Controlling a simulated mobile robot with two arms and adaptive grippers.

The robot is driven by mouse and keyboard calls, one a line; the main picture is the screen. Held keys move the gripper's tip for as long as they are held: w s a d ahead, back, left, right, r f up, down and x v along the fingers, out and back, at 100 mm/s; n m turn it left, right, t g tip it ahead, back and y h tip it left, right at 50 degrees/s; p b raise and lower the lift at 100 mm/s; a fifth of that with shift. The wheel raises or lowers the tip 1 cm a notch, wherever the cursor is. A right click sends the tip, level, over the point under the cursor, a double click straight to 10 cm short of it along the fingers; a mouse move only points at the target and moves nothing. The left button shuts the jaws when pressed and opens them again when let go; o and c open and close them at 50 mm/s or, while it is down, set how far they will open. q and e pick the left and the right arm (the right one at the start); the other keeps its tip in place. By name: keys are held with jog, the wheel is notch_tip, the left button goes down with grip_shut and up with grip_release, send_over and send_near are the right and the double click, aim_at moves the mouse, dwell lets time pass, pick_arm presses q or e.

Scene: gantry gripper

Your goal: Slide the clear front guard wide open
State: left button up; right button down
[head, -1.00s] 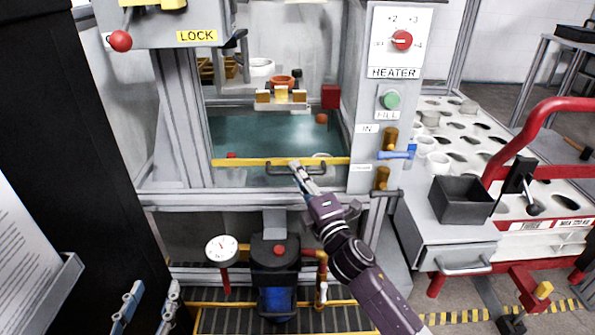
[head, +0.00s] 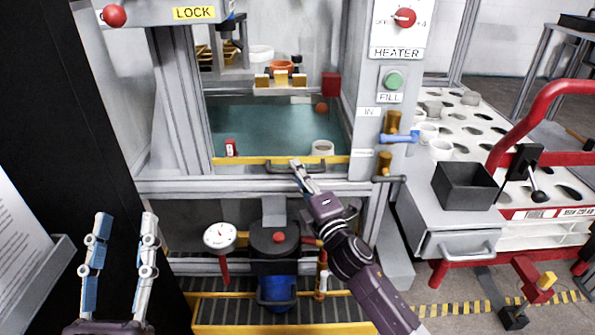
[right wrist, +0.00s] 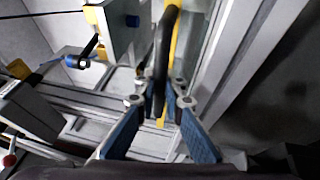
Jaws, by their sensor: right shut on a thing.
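The clear front guard (head: 240,135) covers the tank opening of the machine, with a yellow bar (head: 235,161) along its edge. A dark handle (head: 280,169) is fixed on that bar. My right gripper (head: 296,167) is shut on the handle. In the right wrist view the dark handle (right wrist: 166,50) runs between the fingers of my right gripper (right wrist: 160,95), beside the yellow bar (right wrist: 178,22). My left gripper (head: 122,220) is raised at the lower left, fingers apart and empty, away from the guard.
Below are a gauge (head: 220,236) and a dark pump (head: 275,245). Blue and brass valves (head: 398,137) stand close right of the guard. A dark cabinet (head: 70,130) stands at the left.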

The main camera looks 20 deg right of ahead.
jog(key=c, duration=2)
grip_release()
jog(key=shift+s, duration=0.1)
jog(key=v, duration=1.2)
